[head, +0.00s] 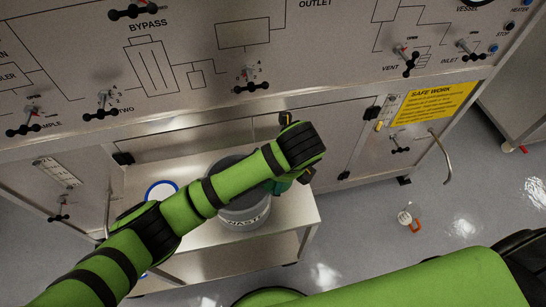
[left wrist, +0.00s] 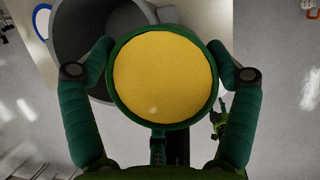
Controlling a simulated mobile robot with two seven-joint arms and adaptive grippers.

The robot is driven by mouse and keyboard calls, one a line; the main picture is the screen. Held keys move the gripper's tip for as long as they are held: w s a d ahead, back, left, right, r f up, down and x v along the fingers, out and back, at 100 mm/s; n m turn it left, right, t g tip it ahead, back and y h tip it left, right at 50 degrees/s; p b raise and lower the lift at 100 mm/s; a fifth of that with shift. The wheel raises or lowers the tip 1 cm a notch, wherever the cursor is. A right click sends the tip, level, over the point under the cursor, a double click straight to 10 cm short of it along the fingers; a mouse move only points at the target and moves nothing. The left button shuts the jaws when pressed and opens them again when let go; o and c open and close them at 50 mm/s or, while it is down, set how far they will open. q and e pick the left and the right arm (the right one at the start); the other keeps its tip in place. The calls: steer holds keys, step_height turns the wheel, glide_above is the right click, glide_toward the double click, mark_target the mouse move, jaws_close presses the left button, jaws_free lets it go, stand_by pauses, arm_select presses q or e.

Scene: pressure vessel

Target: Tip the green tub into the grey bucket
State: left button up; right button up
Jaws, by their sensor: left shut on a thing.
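The green tub (left wrist: 163,82) is round, with a dark green rim and a flat yellow surface filling its mouth in the left wrist view. My left gripper (left wrist: 163,62) is shut on it, one finger on each side. In the head view my left forearm hides most of the tub and gripper; only dark green parts show beside the bucket's right rim. The grey bucket (head: 245,212), marked WASTE, stands upright on a metal bench. Its rim also shows behind the tub in the left wrist view (left wrist: 72,40). My right gripper is not in view.
A white round thing with a blue rim (head: 160,191) is on the metal bench (head: 290,215), left of the bucket. The steel panel (head: 200,60) with black valve handles rises behind. A small white and orange object (head: 408,219) lies on the open floor at right.

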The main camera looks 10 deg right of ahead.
arm_select(q)
steer(key=shift+s+r, duration=0.25)
steer(key=shift+s, duration=0.15)
steer(key=shift+w+a+r+h, duration=0.15)
steer(key=shift+w+a+h, duration=0.25)
steer(key=shift+h, duration=0.1)
steer(key=shift+w+a+r+g+h+b, duration=0.1)
steer(key=shift+a+r+g+h+b, duration=0.15)
steer(key=shift+a+h, duration=0.4)
steer(key=shift+a+r+n+g+h+b, duration=0.2)
steer(key=shift+a+n+g+h+b, duration=0.1)
steer(key=shift+a+h, duration=0.3)
steer(key=shift+w+a+f+h+b, duration=0.1)
steer(key=shift+w+f+h+b, duration=0.05)
steer(key=shift+h+b, duration=0.2)
steer(key=shift+r, duration=0.25)
steer(key=shift+d, duration=0.2)
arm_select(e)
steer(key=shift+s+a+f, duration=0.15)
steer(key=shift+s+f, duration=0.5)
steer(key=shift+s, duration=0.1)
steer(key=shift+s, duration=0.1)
